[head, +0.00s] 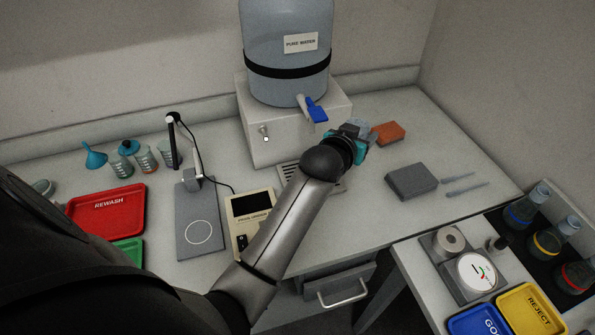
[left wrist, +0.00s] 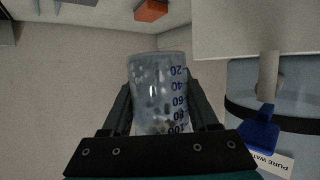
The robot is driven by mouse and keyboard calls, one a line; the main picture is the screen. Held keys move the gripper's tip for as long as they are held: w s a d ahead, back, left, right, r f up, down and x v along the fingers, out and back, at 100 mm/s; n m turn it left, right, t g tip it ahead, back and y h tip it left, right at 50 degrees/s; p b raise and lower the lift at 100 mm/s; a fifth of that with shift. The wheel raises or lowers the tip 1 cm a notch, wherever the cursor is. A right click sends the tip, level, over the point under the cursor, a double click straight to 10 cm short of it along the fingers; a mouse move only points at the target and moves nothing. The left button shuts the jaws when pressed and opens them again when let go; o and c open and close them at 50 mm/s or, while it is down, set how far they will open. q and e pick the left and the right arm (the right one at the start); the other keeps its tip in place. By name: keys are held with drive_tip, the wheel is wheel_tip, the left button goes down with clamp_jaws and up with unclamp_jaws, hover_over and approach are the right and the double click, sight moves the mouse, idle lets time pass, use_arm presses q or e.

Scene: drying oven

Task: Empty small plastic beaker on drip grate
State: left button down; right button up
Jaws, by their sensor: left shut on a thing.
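My left gripper (head: 356,138) is to the right of the water dispenser's blue tap (head: 316,110), above the bench. In the left wrist view its fingers (left wrist: 164,110) are shut on a clear plastic beaker (left wrist: 158,92) with blue graduation marks. That picture is upside down, so the beaker is roughly upright. Specks or drops show in its wall; I cannot tell whether it holds liquid. In the head view the beaker is mostly hidden by the gripper. The drip grate (head: 288,172) lies at the dispenser's foot, partly behind my left arm. My right gripper is not in view.
The water bottle (head: 287,80) sits on a white stand (head: 262,138). An orange sponge (head: 388,132) and a grey block (head: 411,181) lie right of the gripper. Bench between grate and grey block is mostly clear.

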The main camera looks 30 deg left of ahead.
use_arm(q)
drive_tip(key=shift+y, duration=0.4)
drive_tip(key=s+f+p, duration=0.1)
drive_tip(key=s+f, duration=0.1)
drive_tip(key=f, duration=0.2)
drive_tip(key=s+f+p, duration=0.1)
drive_tip(key=s+f, duration=0.2)
drive_tip(key=f, duration=0.2)
drive_tip(key=s+f+p, duration=0.2)
drive_tip(key=s+f, duration=0.1)
drive_tip(key=f, duration=0.1)
drive_tip(key=shift+d+f, duration=0.15)
drive_tip(key=shift+d, duration=0.2)
drive_tip(key=shift+w, duration=0.1)
